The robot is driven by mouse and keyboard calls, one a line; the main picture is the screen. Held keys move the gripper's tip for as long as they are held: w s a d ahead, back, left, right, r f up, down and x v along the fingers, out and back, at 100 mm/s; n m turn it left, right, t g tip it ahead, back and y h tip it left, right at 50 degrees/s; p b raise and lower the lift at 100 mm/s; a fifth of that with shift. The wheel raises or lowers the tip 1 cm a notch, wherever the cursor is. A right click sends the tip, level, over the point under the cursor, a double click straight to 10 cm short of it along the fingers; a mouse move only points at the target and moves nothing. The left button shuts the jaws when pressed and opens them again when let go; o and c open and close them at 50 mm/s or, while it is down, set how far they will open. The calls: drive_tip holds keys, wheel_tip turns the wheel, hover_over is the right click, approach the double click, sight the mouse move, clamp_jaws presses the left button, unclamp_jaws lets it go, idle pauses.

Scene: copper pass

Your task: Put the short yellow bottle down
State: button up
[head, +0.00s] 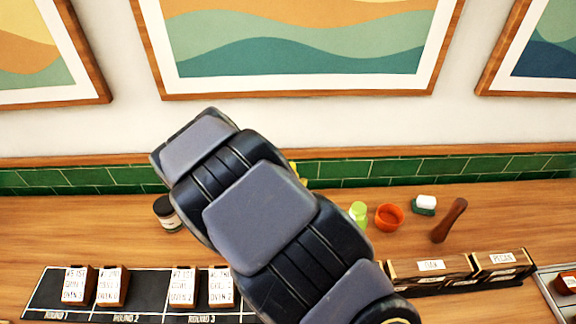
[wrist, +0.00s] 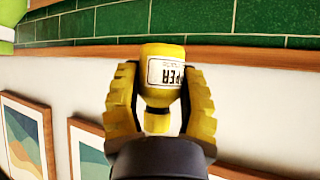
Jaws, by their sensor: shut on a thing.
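My gripper (wrist: 159,78) has yellow ridged fingers and is shut on the short yellow bottle (wrist: 160,97) in the wrist view. The bottle has a white label reading "PEPPER", partly cut off by a finger. The wrist picture is upside down, with the wall pictures below the tiles, so the bottle's narrow end points up in the room. In the head view my arm hides nearly all of the gripper and bottle; only a sliver of yellow shows beside it. I cannot tell whether the bottle touches the counter.
On the wooden counter (head: 330,222) stand a dark jar (head: 168,215), a lime-green bottle (head: 358,213), an orange bowl (head: 389,217), a green-and-white sponge (head: 425,205) and a brown wooden tool (head: 449,221). A black mat (head: 147,302) with labelled blocks lies front left; labelled wooden boxes (head: 431,268) stand front right.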

drive_tip(key=shift+s+d+f+m+g+h, duration=0.35)
drive_tip(key=shift+s+d+f+m, duration=0.6)
drive_tip(key=shift+f, duration=1.35)
drive_tip(key=shift+s+d+f+m+g+h, duration=0.15)
drive_tip(key=shift+s+d+f+h, duration=0.3)
drive_tip(key=shift+s+f, duration=1.4)
drive_tip(key=shift+s+d+f+m+g+h, duration=0.4)
drive_tip(key=shift+s+d+f, duration=0.35)
drive_tip(key=shift+f, duration=1.95)
drive_tip(key=shift+f, duration=0.8)
